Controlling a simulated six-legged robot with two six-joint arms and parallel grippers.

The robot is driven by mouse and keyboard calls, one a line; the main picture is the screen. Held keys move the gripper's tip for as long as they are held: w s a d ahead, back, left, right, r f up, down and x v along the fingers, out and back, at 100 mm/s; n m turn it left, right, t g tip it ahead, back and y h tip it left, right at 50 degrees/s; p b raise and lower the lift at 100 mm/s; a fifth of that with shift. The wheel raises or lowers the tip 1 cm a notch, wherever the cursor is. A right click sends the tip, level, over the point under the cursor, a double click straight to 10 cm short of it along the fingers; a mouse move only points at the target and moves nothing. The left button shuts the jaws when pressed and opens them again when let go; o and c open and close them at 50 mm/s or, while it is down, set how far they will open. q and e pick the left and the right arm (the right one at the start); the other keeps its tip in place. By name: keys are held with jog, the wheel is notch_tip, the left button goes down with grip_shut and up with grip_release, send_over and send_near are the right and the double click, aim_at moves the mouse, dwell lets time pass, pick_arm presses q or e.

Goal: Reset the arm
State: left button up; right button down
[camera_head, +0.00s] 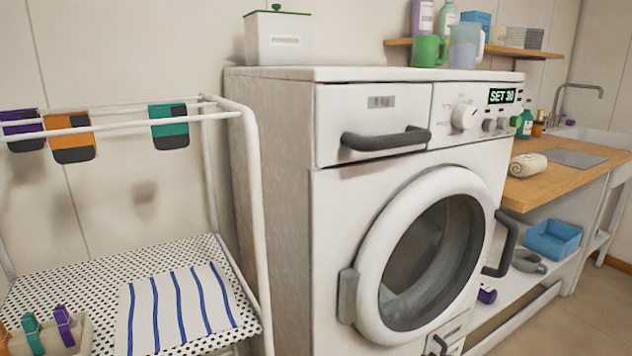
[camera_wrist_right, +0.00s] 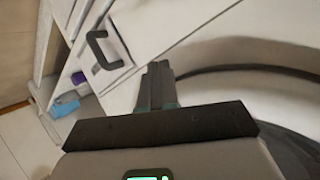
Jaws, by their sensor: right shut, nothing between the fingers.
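My right gripper (camera_wrist_right: 157,85) shows in the right wrist view. Its dark fingers are together with nothing between them. It points toward the white front of the washing machine, which shows in the head view (camera_head: 280,150). A dark handle (camera_wrist_right: 103,50) lies beyond the fingertips to the upper left in the wrist view, apart from them. Neither gripper shows in the head view, and my left gripper is in no view.
A drying rack (camera_head: 252,180) with hanging clips and a striped cloth (camera_head: 176,308) stands left of the washer. A wooden counter (camera_head: 560,182) with a rolled towel (camera_head: 527,165) is at the right. A blue bin (camera_head: 553,240) sits below it. Floor is clear at lower right.

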jog(key=s+a+f+g+y, duration=0.2)
jog(key=s+a+f+g, duration=0.1)
jog(key=s+a+f, duration=0.65)
jog(key=s+a+f+g, duration=0.2)
jog(key=s+a+g, duration=0.1)
jog(key=s, duration=0.6)
jog(key=s+a+f+g, duration=0.2)
jog(key=s+a, duration=0.1)
jog(key=s, duration=0.5)
jog(key=s+a+f+g, duration=0.2)
jog(key=s+a+g, duration=0.1)
jog(key=s, duration=0.6)
notch_tip(320, 180, up, 24)
jog(key=n+p, duration=0.1)
jog(key=p, duration=2.3)
jog(key=shift+s+d, duration=0.2)
jog(key=shift+d, duration=0.05)
jog(key=shift+f, duration=0.15)
